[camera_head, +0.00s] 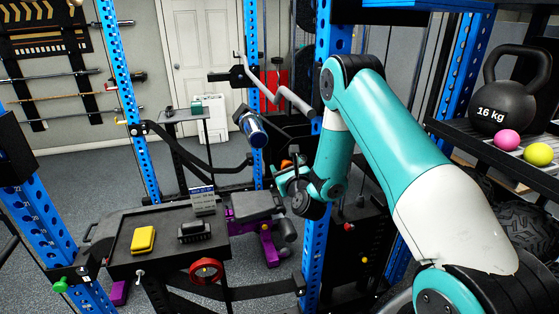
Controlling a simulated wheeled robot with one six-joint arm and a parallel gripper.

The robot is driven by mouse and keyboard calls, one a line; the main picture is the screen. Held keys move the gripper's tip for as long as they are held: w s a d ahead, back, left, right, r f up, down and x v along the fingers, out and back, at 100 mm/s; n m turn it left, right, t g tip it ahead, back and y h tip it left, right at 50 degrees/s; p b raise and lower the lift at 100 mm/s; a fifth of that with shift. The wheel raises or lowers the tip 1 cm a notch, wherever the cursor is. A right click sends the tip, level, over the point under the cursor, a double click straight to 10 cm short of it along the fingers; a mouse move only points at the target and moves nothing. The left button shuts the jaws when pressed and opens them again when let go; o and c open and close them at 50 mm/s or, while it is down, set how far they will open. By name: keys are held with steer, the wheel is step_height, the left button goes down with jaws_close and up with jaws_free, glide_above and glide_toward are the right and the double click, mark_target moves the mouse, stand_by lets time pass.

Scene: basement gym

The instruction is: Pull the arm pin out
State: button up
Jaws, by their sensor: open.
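My gripper (281,181) is in the middle of the picture, at the end of my teal and white arm. It is open, and its fingers point left, beside a blue upright of the rack. I see nothing held between the fingers, though they are small here. A small orange part (286,164) shows just above the fingers, partly hidden by them. I cannot tell whether it is the arm pin. Other coloured knobs show on the rack: a red one (348,227) right of the gripper and a green one (60,285) at lower left.
A black tray table (125,256) at lower left holds a yellow case (143,239) and a dark object (194,232). A red ring (206,271) is at its front. A shelf (500,155) at right holds a kettlebell (501,105) and two balls. Blue uprights stand close around my arm.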

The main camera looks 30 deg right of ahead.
steer(key=shift+w+d, duration=0.15)
steer(key=shift+d, duration=0.05)
steer(key=shift+c, duration=0.3)
jaws_close()
steer(key=shift+s+a+f+b, duration=0.2)
steer(key=shift+s+b, duration=0.45)
steer(key=shift+b, duration=0.5)
steer(key=shift+s+a+r+b, duration=0.1)
steer(key=shift+s+r+b, duration=0.15)
steer(key=shift+s, duration=0.25)
steer(key=shift+o, duration=0.3)
jaws_free()
steer(key=shift+s+a+f, duration=0.1)
